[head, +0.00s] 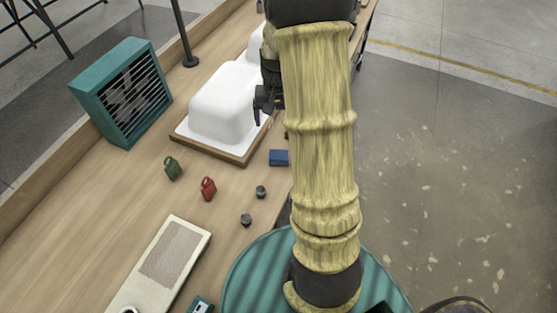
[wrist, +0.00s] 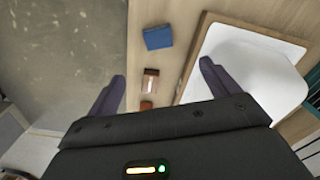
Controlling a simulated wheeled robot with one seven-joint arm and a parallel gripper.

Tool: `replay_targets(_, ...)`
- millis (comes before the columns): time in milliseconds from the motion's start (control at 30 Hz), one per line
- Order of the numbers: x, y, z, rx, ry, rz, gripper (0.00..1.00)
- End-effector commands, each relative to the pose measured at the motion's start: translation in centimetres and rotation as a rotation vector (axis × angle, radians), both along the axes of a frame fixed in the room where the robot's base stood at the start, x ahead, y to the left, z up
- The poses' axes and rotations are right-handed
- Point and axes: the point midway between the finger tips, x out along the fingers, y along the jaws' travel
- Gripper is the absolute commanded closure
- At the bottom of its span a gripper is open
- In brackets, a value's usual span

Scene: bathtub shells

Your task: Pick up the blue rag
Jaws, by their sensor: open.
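The blue rag (head: 279,158) lies folded into a small block on the wooden bench, close to its edge. It sits just right of the board's front corner. In the wrist view the blue rag (wrist: 158,37) is near the top, beyond the fingertips and roughly in line with the gap between them. My gripper (wrist: 163,78) is open, with two dark purple fingers spread and nothing between them. In the head view my gripper (head: 261,106) shows beside the white tub shell, partly hidden by my arm, and it is apart from the rag.
A white tub shell (head: 222,103) rests on a wooden board (head: 203,144). A teal fan box (head: 122,92), a green can (head: 172,168), a red can (head: 208,188) and two dark knobs stand on the bench. The wrist view shows a small brown-and-white item (wrist: 150,83) between the fingers' lines.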

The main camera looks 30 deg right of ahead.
Motion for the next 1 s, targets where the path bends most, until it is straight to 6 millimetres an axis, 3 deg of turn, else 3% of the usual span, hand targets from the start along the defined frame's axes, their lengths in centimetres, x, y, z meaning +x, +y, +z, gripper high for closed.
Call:
replay_targets(467,0.3,-0.5,-1.0,0.004,0.011,-0.017,0.13)
replay_targets(1000,0.1,-0.5,-9.8,0.004,0.014,-0.017,0.13)
